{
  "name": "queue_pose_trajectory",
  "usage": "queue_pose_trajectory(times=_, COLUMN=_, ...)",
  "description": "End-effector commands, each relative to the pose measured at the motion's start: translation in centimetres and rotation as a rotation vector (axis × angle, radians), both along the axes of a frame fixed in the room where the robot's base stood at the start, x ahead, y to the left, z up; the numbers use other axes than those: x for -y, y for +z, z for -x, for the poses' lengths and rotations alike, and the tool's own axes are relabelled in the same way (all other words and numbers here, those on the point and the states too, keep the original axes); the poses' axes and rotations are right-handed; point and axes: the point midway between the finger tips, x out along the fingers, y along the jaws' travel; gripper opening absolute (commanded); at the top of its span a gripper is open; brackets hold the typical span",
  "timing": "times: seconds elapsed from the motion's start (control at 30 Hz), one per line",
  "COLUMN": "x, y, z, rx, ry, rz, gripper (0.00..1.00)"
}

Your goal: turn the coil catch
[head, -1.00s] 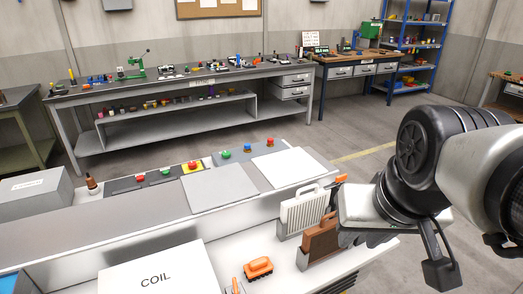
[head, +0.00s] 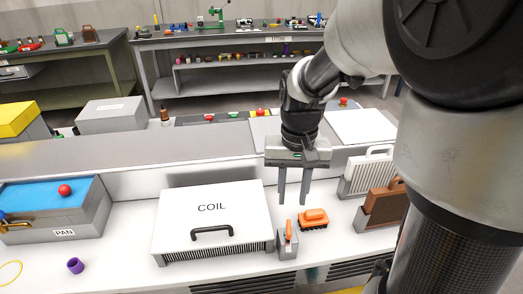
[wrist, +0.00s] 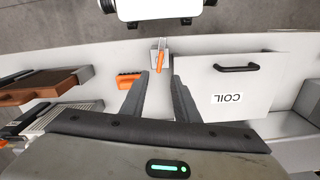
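The coil catch is an orange lever (head: 289,230) on a small grey block (head: 287,249), at the right front corner of the white COIL box (head: 180,228). In the wrist view the orange lever (wrist: 159,60) shows just beyond my fingertips, beside the COIL box (wrist: 240,98). My gripper (head: 293,203) points down above and behind the catch, with its two fingers apart and nothing between them. It looks clear of the catch. The COIL box is closed, with a black handle (head: 211,233) at its front.
An orange brush-like block (head: 313,219) sits close to the right of the catch. Further right stand a white finned unit (head: 368,173) and a brown one (head: 383,205). The blue-topped PAN box (head: 50,226) and a purple ring (head: 75,265) are at left. Bare white bench surface lies between PAN and COIL.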

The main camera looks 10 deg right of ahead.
Motion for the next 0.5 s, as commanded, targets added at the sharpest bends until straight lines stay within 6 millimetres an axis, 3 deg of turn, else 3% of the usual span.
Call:
queue_pose_trajectory(times=0.03, x=0.0, y=-1.5, z=0.1, rx=-0.005, ry=0.000, rz=0.000, gripper=0.28)
queue_pose_trajectory(times=0.2, x=0.0, y=-5.2, z=0.1, rx=-0.004, ry=0.000, rz=0.000, gripper=0.28)
queue_pose_trajectory(times=0.5, x=0.0, y=-10.0, z=0.0, rx=-0.002, ry=0.000, rz=0.000, gripper=0.28)
